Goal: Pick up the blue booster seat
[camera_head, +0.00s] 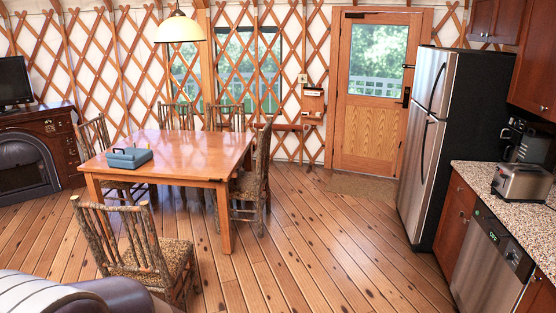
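The blue booster seat (130,158) sits on the wooden dining table (190,150), close to its left edge. It looks like a low blue-grey box with a darker raised part on top; finer detail is too small to tell. Nothing touches it except the tabletop. Neither of my grippers shows in the head view.
Log chairs stand around the table, one in front (140,245) and one at its right (252,180). A dark rounded sofa (110,295) fills the lower left. A lamp (179,27) hangs above. Open floor (310,235) lies between the table and the fridge (425,140).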

